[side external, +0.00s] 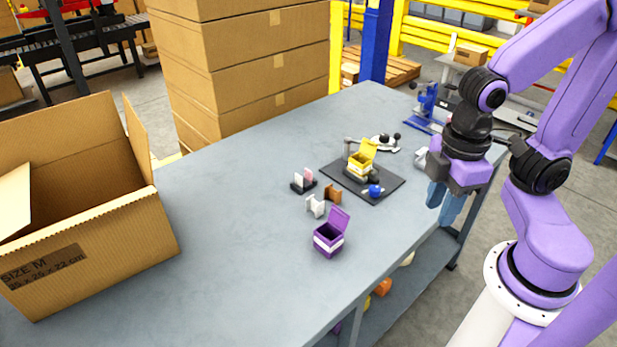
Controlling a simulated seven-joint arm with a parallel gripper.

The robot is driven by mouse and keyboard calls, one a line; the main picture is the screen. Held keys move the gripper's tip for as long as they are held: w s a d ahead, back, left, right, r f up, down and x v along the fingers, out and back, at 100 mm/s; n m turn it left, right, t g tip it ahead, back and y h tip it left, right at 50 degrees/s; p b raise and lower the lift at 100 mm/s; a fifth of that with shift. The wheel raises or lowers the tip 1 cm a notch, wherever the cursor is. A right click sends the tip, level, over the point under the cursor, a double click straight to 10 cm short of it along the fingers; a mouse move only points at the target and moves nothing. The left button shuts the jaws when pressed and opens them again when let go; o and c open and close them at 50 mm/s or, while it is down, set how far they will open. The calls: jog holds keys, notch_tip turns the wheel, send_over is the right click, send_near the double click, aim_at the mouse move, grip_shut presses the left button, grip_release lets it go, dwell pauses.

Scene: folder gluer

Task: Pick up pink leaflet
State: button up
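What looks like the pink leaflet (308,174) stands upright in a small black holder (303,187) on the grey table. A white piece (298,179) stands beside it on the left in the same holder. My gripper (441,211) hangs at the table's right edge, well to the right of the leaflet and apart from it. Its two blue fingers point down and are spread, with nothing seen between them.
A dark mat (393,187) with a yellow open box (361,160) and a blue knob lies between my gripper and the holder. White and brown small pieces and a purple open box (329,237) stand in front. A large carton (90,260) is at left.

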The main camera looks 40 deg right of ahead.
jog(key=w+a+r+m, duration=0.1)
jog(key=w+a+m, duration=0.25)
jog(key=w, duration=0.75)
jog(key=m, duration=0.9)
send_over(308, 177)
notch_tip(308, 177, down, 6)
notch_tip(308, 177, down, 11)
jog(key=shift+s+d+f, duration=0.15)
jog(key=shift+f, duration=2.75)
grip_shut()
